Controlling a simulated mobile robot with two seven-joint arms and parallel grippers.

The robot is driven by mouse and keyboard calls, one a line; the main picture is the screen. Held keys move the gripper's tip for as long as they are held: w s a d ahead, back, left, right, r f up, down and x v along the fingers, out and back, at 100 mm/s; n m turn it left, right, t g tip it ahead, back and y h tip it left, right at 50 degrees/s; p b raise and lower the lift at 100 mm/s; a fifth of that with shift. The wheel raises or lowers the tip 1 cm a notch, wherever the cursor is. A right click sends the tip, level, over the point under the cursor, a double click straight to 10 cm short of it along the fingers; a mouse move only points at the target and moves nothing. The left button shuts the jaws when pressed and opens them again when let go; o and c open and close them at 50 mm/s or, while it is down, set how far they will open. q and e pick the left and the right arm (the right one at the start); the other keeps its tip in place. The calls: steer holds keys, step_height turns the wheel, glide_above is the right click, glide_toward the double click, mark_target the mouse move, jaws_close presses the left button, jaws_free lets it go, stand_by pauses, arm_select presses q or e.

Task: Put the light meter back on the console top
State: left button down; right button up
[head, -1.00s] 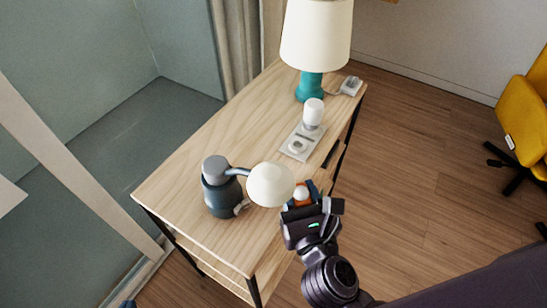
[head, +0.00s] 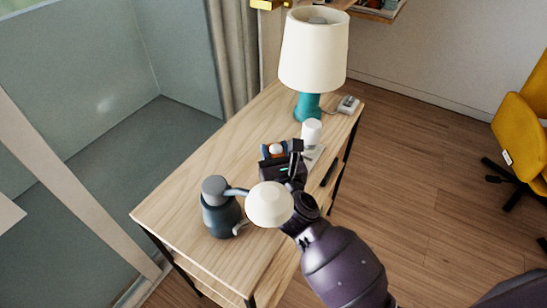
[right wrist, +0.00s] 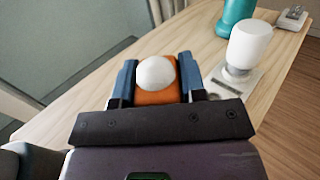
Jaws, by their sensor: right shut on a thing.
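The light meter is a small orange body with a white dome (right wrist: 154,74), and it also shows in the head view (head: 277,149). My right gripper (head: 276,150) is shut on it, with a blue finger on each side in the right wrist view (right wrist: 156,82). It holds the meter over the middle of the pale wooden console top (head: 175,205). I cannot tell whether the meter touches the wood. My left gripper is not in view.
A white cylinder (head: 312,131) on a grey plate (right wrist: 241,84) is right of the meter. A teal lamp (head: 308,107) stands behind. The console's left side is clear.

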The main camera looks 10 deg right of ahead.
steer(key=shift+w, duration=0.4)
step_height(320, 180, down, 4)
steer(key=shift+w+r+b, duration=0.15)
steer(key=shift+r+b, duration=0.05)
steer(key=shift+b, duration=0.7)
steer(key=shift+f, duration=0.2)
steer(key=shift+r, duration=0.25)
steer(key=shift+f, duration=0.1)
steer(key=o, duration=1.1)
